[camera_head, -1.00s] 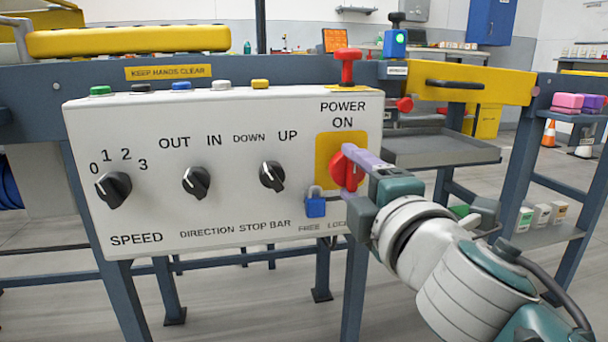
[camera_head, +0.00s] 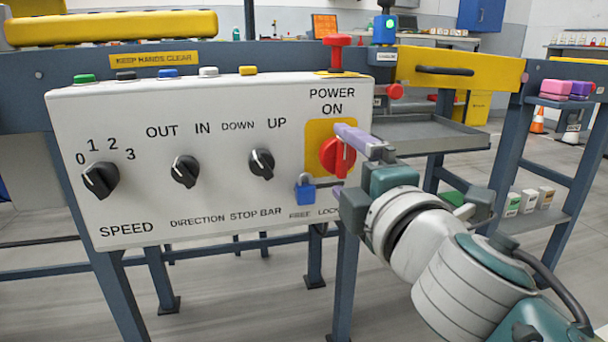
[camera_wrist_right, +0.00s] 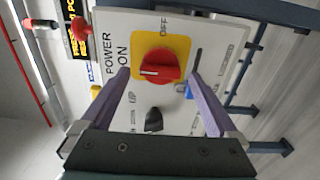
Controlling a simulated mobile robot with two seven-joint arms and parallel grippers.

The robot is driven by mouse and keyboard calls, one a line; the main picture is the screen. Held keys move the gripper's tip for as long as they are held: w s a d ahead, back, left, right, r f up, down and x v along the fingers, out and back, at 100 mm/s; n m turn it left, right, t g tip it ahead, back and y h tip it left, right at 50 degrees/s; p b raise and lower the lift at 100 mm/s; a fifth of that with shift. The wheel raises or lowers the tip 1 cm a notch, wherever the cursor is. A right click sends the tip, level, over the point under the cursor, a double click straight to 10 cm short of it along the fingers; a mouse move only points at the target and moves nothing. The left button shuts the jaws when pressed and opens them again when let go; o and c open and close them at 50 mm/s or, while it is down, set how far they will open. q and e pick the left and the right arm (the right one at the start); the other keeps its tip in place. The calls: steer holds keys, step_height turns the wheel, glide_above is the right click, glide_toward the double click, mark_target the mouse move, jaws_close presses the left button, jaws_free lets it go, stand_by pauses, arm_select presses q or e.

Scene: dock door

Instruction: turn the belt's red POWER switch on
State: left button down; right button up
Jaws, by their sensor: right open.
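The red POWER switch (camera_head: 334,158) is a round knob with a raised grip on a yellow plate (camera_head: 318,133) at the right of the white control box. In the head view its grip stands upright under ON. In the right wrist view the switch (camera_wrist_right: 158,67) has its white mark pointing left, towards the word ON; OFF is at the top. My right gripper (camera_head: 343,166) is open, its purple fingers on either side of the knob. In the wrist view my right gripper (camera_wrist_right: 159,74) shows clear gaps beside the knob. My left gripper is out of view.
A blue padlock (camera_head: 305,190) hangs just left below the switch. A red mushroom button (camera_head: 337,52) stands above on the box. The STOP BAR knob (camera_head: 261,164) is to the left. A grey tray (camera_head: 425,133) lies behind my right arm.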

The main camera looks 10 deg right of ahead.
steer(key=s, duration=0.9)
steer(key=shift+d+p, duration=0.15)
steer(key=shift+p, duration=0.25)
steer(key=s+d+r+m+g+h+p, duration=0.2)
steer(key=s+d+r+m+g+p, duration=0.3)
steer(key=r+p, duration=0.6)
steer(key=s+d+r+m+g+h+p, duration=0.1)
steer(key=s+d+r+m+h+p, duration=0.15)
steer(key=r+m+p, duration=0.8)
steer(key=s+a+r+m+g+y+p, duration=0.15)
steer(key=s+r+g+p, duration=0.25)
steer(key=s+r+p, duration=0.75)
steer(key=s+a+r+g+y+p, duration=0.2)
steer(key=r+g+p, duration=0.3)
steer(key=p, duration=1.3)
steer(key=w+p+v, duration=0.2)
steer(key=p+v, duration=1)
steer(key=w+r+p+v, duration=0.1)
steer(key=w+p+v, duration=0.2)
steer(key=p+v, duration=0.9)
steer(key=w+d+r+p+v, duration=0.1)
steer(key=w+p+v, duration=0.2)
steer(key=p+v, duration=0.9)
steer(key=shift+r+t+y+p, duration=0.3)
steer(key=shift+a, duration=0.15)
